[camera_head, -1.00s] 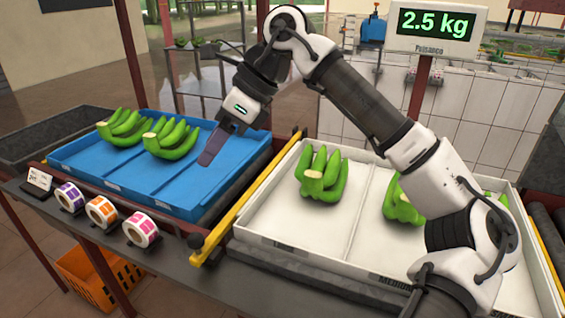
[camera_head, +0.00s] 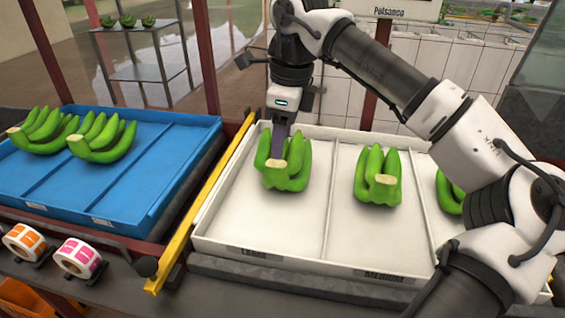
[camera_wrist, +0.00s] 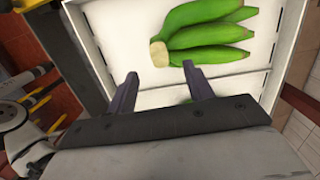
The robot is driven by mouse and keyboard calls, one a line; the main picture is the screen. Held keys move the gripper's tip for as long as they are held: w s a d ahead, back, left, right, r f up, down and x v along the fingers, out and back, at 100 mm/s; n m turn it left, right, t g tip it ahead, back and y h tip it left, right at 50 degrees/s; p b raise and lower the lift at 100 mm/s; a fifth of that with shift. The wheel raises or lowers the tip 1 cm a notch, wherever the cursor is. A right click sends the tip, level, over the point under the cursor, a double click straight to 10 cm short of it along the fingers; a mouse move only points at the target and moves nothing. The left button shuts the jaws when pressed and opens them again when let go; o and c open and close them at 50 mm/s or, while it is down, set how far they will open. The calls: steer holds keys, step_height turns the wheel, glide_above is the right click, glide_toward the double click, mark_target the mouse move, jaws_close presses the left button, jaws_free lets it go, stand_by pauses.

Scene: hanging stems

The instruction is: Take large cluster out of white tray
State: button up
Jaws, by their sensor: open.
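The large green banana cluster (camera_head: 285,178) lies in the left compartment of the white tray (camera_head: 345,238), whose front label seems to read "Large". Its pale cut stem end faces the front. My gripper (camera_head: 279,152) points down above this cluster and overlaps it in the head view, so the exact gap is hard to tell. In the wrist view, the two dark fingers of my gripper (camera_wrist: 160,69) are apart with nothing between them. The cluster (camera_wrist: 210,38) lies just beyond their tips, with its stem end nearest.
Another cluster (camera_head: 378,180) lies in the "Medium" compartment, and a third (camera_head: 448,192) is partly hidden by my arm. A blue tray (camera_head: 150,190) at left holds two clusters. A yellow rail (camera_head: 205,200) runs between the trays. Label rolls (camera_head: 78,257) stand in front.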

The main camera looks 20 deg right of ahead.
mark_target(276, 163)
steer(key=f, duration=0.3)
steer(key=a+f, duration=0.1)
steer(key=f, duration=0.1)
steer(key=shift+w+f+p, duration=0.25)
steer(key=shift+f+p, duration=0.05)
steer(key=shift+p, duration=0.1)
